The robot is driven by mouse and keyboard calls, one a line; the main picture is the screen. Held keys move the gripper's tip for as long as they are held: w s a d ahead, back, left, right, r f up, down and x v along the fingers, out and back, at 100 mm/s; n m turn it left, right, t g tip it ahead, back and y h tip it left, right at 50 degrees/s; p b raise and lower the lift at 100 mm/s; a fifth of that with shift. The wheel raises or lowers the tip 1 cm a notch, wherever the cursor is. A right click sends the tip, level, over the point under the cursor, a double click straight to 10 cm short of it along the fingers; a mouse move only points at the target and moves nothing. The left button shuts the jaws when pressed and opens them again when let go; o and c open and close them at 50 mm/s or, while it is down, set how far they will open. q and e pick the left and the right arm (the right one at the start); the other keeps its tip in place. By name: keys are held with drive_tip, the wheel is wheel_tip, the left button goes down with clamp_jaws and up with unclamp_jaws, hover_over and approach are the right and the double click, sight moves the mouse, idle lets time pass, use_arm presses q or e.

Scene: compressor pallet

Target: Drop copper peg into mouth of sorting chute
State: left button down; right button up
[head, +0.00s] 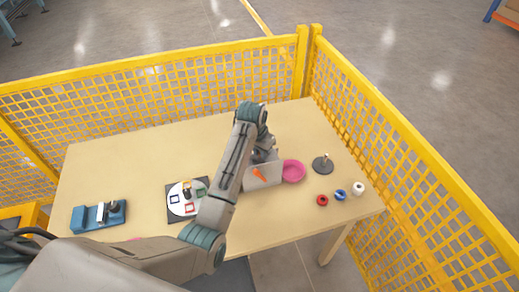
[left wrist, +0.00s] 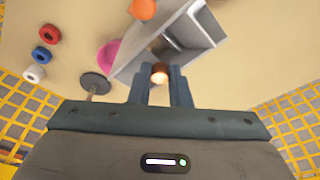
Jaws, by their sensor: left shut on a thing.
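My left gripper (left wrist: 159,86) is shut on the copper peg (left wrist: 159,73), whose round glowing end shows between the fingertips in the left wrist view. In the head view my left gripper (head: 263,156) is at the chute's back edge, partly hidden by my arm. The peg overlaps the chute's edge in the left wrist view; I cannot tell its height above it.
A pink dish (head: 295,170) stands right beside the chute. A dark post stand (head: 322,166) and red (head: 322,200), blue (head: 341,195) and white (head: 358,188) rings lie right. A round white board (head: 176,208) and blue fixture (head: 88,219) are left. Yellow fencing (head: 395,150) borders the table.

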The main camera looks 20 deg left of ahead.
use_arm(q)
drive_tip(key=c, duration=1.3)
unclamp_jaws()
drive_tip(key=shift+r, duration=0.15)
drive_tip(key=shift+s+r+b, duration=0.1)
drive_tip(key=shift+r+b, duration=0.2)
drive_tip(key=shift+r, duration=0.05)
drive_tip(key=v, duration=0.9)
drive_tip(key=shift+r, duration=0.4)
drive_tip(key=shift+f, duration=0.1)
